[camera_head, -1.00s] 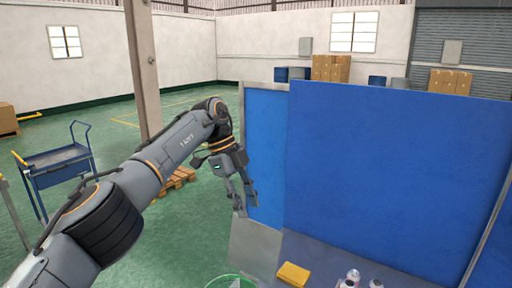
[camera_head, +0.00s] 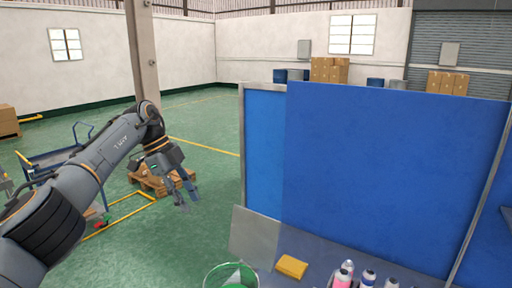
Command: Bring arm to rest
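My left arm comes in from the left. Its gripper (camera_head: 190,204) hangs over the green floor, left of the blue booth panel (camera_head: 390,180), with its fingers pointing down and slightly right. The two fingers are apart, and nothing shows between them. My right gripper is not in view.
A yellow block (camera_head: 292,266) lies on the grey work surface. A green-rimmed bin (camera_head: 207,278) stands left of it. A wooden pallet (camera_head: 148,183) lies behind my gripper. A blue cart (camera_head: 40,160) is partly hidden by my arm. A beige column (camera_head: 142,50) stands behind.

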